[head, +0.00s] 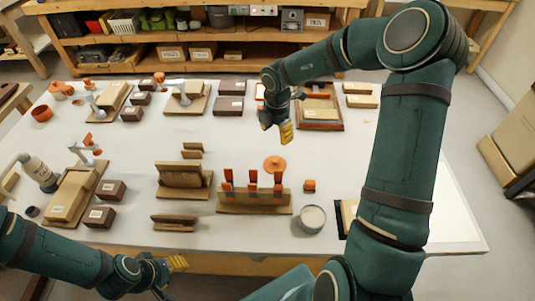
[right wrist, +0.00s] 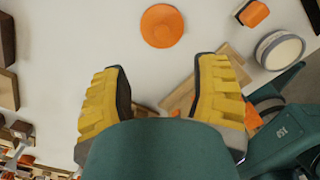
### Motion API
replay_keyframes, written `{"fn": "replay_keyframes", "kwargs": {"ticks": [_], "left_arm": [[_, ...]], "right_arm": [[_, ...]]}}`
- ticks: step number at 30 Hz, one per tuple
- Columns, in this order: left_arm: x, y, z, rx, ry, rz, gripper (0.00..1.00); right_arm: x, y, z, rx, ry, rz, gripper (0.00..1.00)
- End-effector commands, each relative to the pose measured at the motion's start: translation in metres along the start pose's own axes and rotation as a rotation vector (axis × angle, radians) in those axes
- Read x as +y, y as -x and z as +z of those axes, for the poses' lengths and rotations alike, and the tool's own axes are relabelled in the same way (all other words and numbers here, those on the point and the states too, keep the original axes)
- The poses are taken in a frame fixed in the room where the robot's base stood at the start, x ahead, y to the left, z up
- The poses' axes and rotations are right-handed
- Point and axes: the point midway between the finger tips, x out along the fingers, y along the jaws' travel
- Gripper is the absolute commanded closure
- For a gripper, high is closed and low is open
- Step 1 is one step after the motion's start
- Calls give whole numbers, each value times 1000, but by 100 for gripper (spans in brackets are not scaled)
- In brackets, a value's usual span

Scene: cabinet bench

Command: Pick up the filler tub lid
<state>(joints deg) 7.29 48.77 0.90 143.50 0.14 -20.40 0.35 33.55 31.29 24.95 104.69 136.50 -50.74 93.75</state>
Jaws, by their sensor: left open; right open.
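The filler tub lid, an orange disc (head: 275,164), lies flat on the white table near its middle, behind the rack with orange-handled tools. In the right wrist view the lid (right wrist: 162,26) is near the top, beyond and between my fingertips, touching neither. A round pale tub (head: 312,219) stands right of the rack; it also shows in the right wrist view (right wrist: 280,49). My right gripper (head: 287,132) is open and empty, above the table just behind the lid. My left gripper (head: 178,264) is open at the table's front edge, away from the lid.
The wooden tool rack (head: 254,207) stands just in front of the lid. A small orange-topped block (head: 309,186) sits right of it. A wooden holder (head: 184,180) is to the left. The table right of the lid is mostly clear.

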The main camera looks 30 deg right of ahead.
Motion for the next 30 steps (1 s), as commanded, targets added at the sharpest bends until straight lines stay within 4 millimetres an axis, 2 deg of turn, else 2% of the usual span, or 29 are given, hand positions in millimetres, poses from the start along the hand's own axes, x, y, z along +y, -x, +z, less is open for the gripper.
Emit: {"fn": "replay_keyframes", "kwargs": {"ticks": [12,23,30], "left_arm": [[-7,-19,7,-15,-4,1,53],[-10,-26,7,-14,-6,2,53],[-15,-41,6,-7,-7,1,53]], "right_arm": [[-1,-72,-1,2,2,-3,39],[-1,-95,-1,1,2,-2,39],[-1,-130,-4,1,1,-3,39]]}}
